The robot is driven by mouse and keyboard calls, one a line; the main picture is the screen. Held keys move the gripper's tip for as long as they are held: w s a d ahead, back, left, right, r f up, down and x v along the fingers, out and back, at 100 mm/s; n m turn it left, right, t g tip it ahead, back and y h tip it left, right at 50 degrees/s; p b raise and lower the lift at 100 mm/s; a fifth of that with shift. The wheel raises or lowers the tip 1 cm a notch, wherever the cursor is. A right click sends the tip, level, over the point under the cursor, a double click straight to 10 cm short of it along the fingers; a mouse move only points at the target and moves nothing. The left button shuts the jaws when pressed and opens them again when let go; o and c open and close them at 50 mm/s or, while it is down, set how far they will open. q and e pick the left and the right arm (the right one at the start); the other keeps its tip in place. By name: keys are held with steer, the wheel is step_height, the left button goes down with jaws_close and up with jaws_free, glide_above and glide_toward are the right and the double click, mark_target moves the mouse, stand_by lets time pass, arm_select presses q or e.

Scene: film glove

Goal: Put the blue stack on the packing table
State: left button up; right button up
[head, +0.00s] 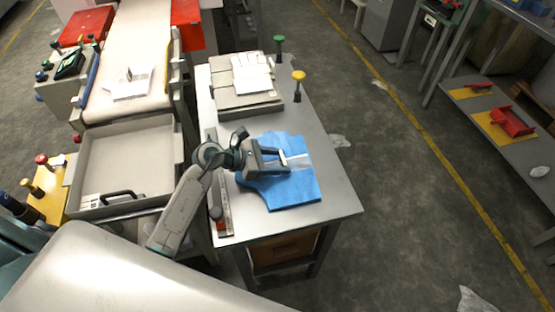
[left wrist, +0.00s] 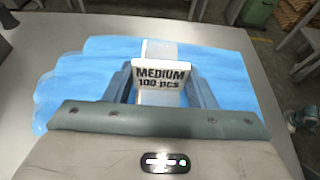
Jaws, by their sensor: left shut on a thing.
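The blue stack (head: 295,190) lies flat on the grey metal packing table (head: 338,200), near its front right part. It looks like a pile of blue gloves with a white band around it. In the left wrist view the blue stack (left wrist: 100,62) spreads behind and beside the fingers, with a white tag reading "MEDIUM 100 pcs" (left wrist: 162,82) between them. My left gripper (head: 284,160) is over the stack, its fingers shut on the banded part with the tag. It also shows in the left wrist view (left wrist: 160,85). My right gripper is not in view.
Green (head: 279,40) and yellow (head: 299,76) knobs stand on posts near the right edge. A grey tray (head: 130,165) and a conveyor (head: 128,60) are at the left.

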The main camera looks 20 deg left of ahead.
mark_target(281, 162)
arm_select(q)
steer(key=shift+f, duration=0.1)
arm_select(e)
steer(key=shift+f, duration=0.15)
arm_select(q)
steer(key=o, duration=1)
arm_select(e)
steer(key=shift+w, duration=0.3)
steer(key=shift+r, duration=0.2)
arm_select(q)
steer(key=shift+a+r, duration=0.1)
steer(key=shift+r, duration=0.1)
steer(key=b+v, duration=0.1)
steer(key=v, duration=0.2)
steer(key=shift+s+a+f, duration=0.1)
steer(key=shift+s+a, duration=0.05)
steer(key=shift+a, duration=0.1)
steer(key=b+v, duration=0.1)
steer(key=v, duration=0.6)
steer(key=shift+d, duration=0.1)
steer(key=shift+v, duration=0.75)
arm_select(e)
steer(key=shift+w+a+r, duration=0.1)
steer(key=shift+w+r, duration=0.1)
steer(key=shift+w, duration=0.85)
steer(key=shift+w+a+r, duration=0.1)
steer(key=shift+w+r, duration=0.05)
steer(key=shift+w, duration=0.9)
